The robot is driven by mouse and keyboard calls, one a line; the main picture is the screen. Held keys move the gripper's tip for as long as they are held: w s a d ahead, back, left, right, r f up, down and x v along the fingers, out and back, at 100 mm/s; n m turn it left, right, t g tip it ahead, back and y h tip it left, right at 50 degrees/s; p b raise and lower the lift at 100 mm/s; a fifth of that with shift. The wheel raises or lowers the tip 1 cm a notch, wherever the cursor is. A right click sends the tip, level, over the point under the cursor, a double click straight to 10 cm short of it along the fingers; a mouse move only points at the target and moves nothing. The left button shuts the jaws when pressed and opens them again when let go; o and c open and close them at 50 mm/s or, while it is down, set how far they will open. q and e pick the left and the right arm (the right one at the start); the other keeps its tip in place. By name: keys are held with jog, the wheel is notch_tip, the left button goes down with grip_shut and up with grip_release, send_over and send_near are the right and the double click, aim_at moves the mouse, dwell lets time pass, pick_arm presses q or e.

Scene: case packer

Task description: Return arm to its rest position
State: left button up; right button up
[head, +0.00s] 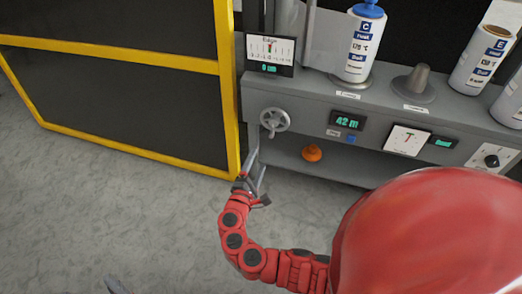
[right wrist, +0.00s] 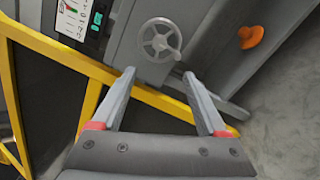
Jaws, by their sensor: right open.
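My red right arm (head: 234,240) reaches in from the lower right in the head view, bent at the elbow. Its right gripper (head: 259,163) is open and empty, just below the grey handwheel (head: 275,120) on the machine front. In the right wrist view the two fingers of the right gripper (right wrist: 159,74) are spread with nothing between them. The handwheel (right wrist: 160,39) shows beyond the fingertips there, apart from them.
A yellow-framed dark panel (head: 115,75) stands close left of the right gripper. The grey machine shelf (head: 400,98) carries several labelled white bottles and a grey cone (head: 418,82). An orange knob-like piece (head: 312,153) sits lower down. Floor (head: 130,215) at lower left is clear.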

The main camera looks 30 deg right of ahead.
jog(key=shift+s+a, duration=0.25)
jog(key=shift+a, duration=0.05)
